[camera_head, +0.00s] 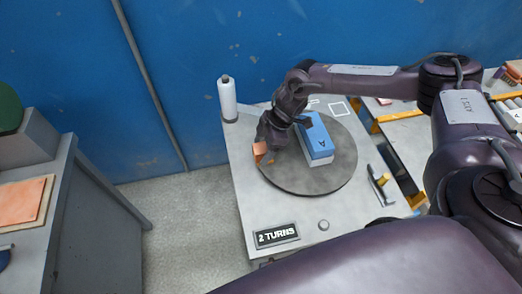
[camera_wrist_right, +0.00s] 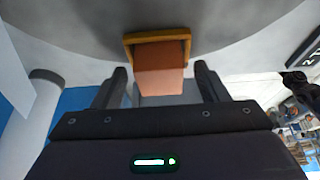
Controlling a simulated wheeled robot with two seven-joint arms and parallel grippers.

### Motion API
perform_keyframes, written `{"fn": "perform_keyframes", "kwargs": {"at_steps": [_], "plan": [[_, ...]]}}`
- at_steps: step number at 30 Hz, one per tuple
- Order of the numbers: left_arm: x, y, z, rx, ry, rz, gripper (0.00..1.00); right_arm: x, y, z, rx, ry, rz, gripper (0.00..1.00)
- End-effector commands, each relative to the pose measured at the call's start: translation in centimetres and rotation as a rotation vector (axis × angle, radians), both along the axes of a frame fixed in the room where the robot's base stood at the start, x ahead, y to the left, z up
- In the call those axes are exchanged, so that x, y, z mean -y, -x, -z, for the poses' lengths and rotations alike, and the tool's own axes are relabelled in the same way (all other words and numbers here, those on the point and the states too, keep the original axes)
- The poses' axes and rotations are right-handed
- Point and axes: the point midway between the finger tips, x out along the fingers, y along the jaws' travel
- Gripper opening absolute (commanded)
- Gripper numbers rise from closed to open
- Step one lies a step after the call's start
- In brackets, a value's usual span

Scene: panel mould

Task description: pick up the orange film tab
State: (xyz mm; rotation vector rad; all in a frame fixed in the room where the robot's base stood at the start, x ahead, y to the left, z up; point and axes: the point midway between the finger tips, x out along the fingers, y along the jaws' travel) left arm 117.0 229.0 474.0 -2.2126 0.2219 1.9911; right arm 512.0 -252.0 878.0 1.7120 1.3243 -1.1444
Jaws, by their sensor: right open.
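The orange film tab (camera_head: 259,153) shows near the left edge of a round grey turntable (camera_head: 315,188), partly hidden by my gripper. In the right wrist view the orange tab (camera_wrist_right: 160,68) hangs between the two dark fingers, with an ochre frame (camera_wrist_right: 128,40) around its far end. My right gripper (camera_head: 267,144) is open at the tab; in the right wrist view its fingers (camera_wrist_right: 161,78) stand apart on either side, with gaps showing. A blue-topped block marked "A" (camera_head: 318,138) lies on the turntable beside my right wrist. My left gripper is out of view.
A white bottle (camera_head: 228,100) stands at the table's back left. A "2 TURNS" sign (camera_head: 277,235) and a small round knob (camera_head: 323,225) are at the front. A tool (camera_head: 381,184) lies right of the turntable. A grey cabinet (camera_head: 75,200) stands at left.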

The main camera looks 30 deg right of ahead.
Motion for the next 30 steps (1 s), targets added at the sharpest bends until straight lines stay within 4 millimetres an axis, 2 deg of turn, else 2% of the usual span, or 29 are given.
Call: {"fn": "perform_keyframes", "kwargs": {"at_steps": [1, 9, 12, 23, 26, 30], "plan": [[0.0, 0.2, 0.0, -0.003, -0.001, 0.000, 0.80, 0.0, 0.0, 0.0, 0.000, 0.000, 0.000, 0.63], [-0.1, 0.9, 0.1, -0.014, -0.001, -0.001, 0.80, 0.0, 0.0, 0.0, 0.000, 0.000, 0.000, 0.28], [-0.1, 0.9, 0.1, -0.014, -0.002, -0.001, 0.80, 0.0, 0.0, 0.0, 0.000, -0.001, 0.000, 0.18], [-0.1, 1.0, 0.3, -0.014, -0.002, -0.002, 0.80, 0.0, -0.1, -0.7, 0.001, -0.002, 0.000, 0.18], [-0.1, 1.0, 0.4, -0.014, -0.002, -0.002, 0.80, 0.0, -0.1, -1.6, 0.003, -0.002, 0.001, 0.18], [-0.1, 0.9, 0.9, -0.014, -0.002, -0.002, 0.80, 0.0, -0.1, -4.0, 0.005, -0.002, 0.001, 0.18]]}}
